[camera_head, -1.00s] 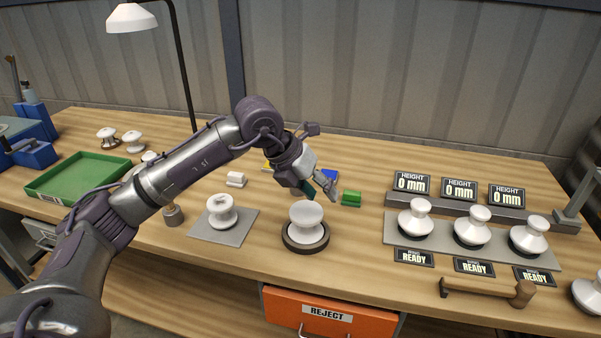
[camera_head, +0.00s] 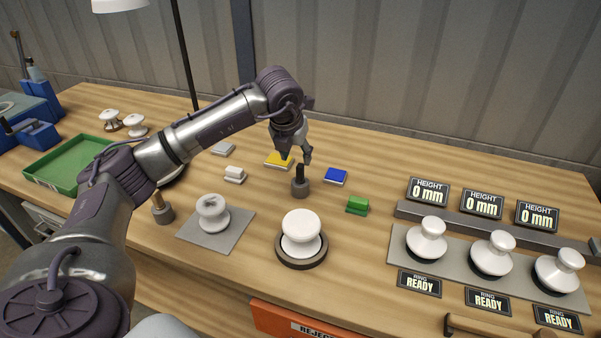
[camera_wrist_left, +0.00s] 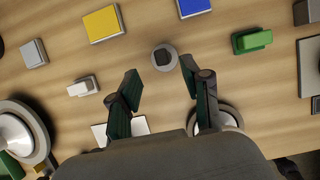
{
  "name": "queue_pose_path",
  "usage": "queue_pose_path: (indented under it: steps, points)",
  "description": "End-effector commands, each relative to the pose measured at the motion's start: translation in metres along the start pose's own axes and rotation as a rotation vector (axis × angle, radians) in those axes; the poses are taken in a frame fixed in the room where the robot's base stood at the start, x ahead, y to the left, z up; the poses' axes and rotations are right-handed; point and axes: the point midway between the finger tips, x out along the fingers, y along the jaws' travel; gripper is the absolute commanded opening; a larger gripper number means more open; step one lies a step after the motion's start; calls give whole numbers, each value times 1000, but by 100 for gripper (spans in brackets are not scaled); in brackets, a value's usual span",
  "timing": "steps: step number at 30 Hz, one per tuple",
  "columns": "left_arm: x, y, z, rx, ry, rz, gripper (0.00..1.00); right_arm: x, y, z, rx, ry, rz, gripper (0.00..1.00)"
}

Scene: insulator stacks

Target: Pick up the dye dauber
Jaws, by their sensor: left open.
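The dye dauber, which I take to be the dark upright handle in a round grey base (camera_head: 300,188), stands on the table behind the white insulator on the dark ring. In the left wrist view it shows from above as a grey disc with a dark square top (camera_wrist_left: 164,57). My left gripper (camera_head: 296,160) is open and points down, just above the dauber's handle. In the left wrist view the open fingers (camera_wrist_left: 160,70) are either side of it, apart from it, with the handle slightly beyond the tips. My right gripper is not in view.
Yellow (camera_head: 279,161) and blue (camera_head: 336,177) pads lie behind the dauber. A green block (camera_head: 357,205) sits to its right. A white insulator on a dark ring (camera_head: 301,252) stands in front. A brass-handled tool (camera_head: 162,210) stands left, beside a green tray (camera_head: 62,168).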

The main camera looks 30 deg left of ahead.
Motion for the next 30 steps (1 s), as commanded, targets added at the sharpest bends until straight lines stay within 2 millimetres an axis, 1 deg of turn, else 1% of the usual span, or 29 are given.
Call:
queue_pose_path:
  steps: [1,4,7,9,12,15,18,25,26,30]
  points:
    - [6,0,0,0,2,-1,48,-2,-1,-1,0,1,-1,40]
    - [13,0,0,1,1,-1,48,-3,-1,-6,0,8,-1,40]
    - [19,-1,0,2,2,-1,48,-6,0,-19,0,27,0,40]
    - [26,-1,-1,2,3,-1,48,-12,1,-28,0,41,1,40]
    - [42,-2,-2,2,5,0,48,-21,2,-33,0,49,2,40]
    - [57,-2,-2,1,3,-2,48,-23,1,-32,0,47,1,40]
    - [65,-2,-2,1,1,-1,48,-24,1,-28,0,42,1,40]
    - [68,-2,-2,1,-1,-1,48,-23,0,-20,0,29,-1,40]
    - [68,-2,-2,1,-1,-1,45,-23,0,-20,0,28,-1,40]
    - [67,-2,-2,1,-1,-2,21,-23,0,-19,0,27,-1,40]
